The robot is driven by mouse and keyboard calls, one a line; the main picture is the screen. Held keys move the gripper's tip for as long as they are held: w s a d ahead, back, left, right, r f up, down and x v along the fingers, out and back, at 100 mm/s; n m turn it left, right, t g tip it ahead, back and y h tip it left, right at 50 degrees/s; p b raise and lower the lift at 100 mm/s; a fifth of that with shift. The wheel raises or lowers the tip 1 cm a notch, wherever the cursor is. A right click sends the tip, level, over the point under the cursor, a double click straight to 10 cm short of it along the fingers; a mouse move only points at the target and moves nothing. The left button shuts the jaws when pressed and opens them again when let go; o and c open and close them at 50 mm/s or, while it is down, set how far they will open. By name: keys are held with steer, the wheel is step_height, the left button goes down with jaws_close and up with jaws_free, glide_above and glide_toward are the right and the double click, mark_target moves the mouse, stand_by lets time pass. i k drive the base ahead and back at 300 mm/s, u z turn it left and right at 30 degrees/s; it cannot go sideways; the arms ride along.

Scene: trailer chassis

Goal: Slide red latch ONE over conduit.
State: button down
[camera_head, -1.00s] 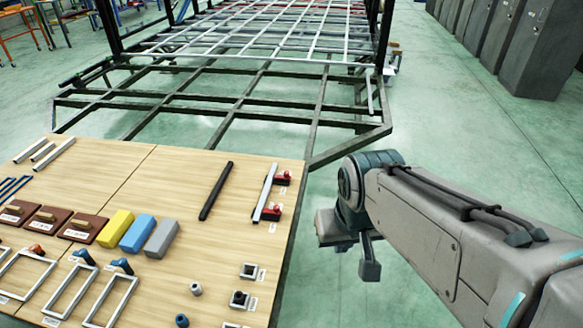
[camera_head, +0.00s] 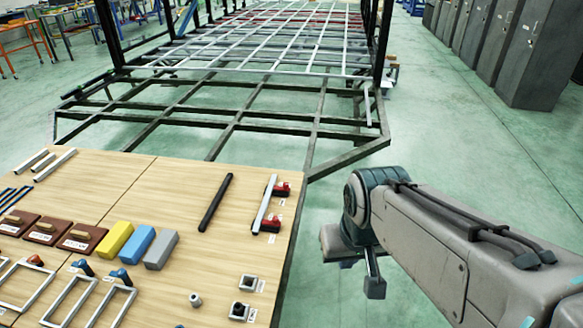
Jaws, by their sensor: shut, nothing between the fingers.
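Two small red latches with dark parts sit near the right edge of the wooden table: one farther back (camera_head: 283,189), one nearer (camera_head: 270,224). I cannot read which is ONE. A light grey bar (camera_head: 264,204), which looks like the conduit, lies lengthwise beside them, touching or very close on their left. My gripper (camera_head: 374,287) hangs at the end of my grey arm, right of the table and clear of the latches. It is shut and empty. Its fingertips are small and partly hidden by the wrist.
A black bar (camera_head: 214,202) lies left of the conduit. Yellow (camera_head: 114,238), blue (camera_head: 137,245) and grey (camera_head: 160,250) blocks sit mid-table. The trailer frame (camera_head: 250,125) stands behind the table. Green floor is open to the right.

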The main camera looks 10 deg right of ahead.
mark_target(285, 188)
steer(key=z, duration=0.15)
steer(key=i, duration=1.1)
steer(key=u, duration=0.15)
